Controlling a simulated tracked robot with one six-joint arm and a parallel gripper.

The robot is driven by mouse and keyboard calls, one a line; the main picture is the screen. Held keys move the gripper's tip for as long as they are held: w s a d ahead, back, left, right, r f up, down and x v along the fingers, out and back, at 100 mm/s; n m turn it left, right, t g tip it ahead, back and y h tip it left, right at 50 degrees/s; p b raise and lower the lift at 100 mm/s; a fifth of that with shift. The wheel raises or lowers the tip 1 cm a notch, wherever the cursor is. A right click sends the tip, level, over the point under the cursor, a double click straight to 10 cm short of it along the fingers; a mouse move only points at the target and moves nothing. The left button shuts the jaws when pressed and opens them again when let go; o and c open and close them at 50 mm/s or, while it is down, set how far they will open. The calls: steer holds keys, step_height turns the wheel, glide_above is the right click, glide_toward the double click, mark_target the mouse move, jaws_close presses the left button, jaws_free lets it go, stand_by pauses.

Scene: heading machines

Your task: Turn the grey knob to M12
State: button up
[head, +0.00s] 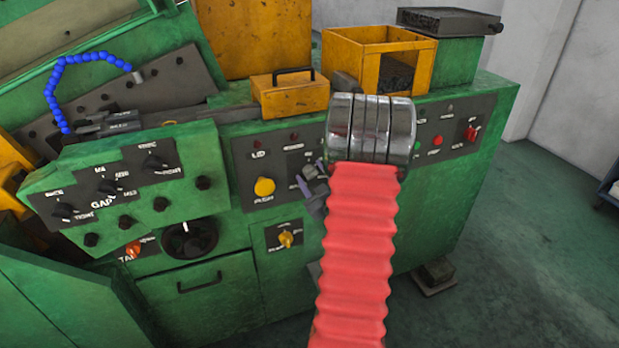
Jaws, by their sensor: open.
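My gripper (312,180) shows as small grey-purple fingers in front of the machine's middle control panel, left of my arm. Its jaws are open, with no object seen between them. I cannot single out the grey knob for certain, and no M12 mark is readable. My arm covers part of the middle panel. A large dark round knob (188,240) with a white mark at its top sits low on the left front, well left of my gripper. The left panel (105,188) carries several small dark knobs with labels, some too small to read.
A yellow button (264,187) and a yellow knob (286,239) are left of my arm. An orange knob (133,249) is at lower left. A red switch (471,132) is at right. Yellow boxes (290,95) stand on top.

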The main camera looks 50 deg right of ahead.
steer(key=shift+c, duration=0.6)
steer(key=c, duration=0.9)
steer(key=shift+a, duration=0.45)
steer(key=shift+d+f, duration=0.1)
steer(key=shift+d, duration=0.15)
steer(key=shift+c, duration=0.2)
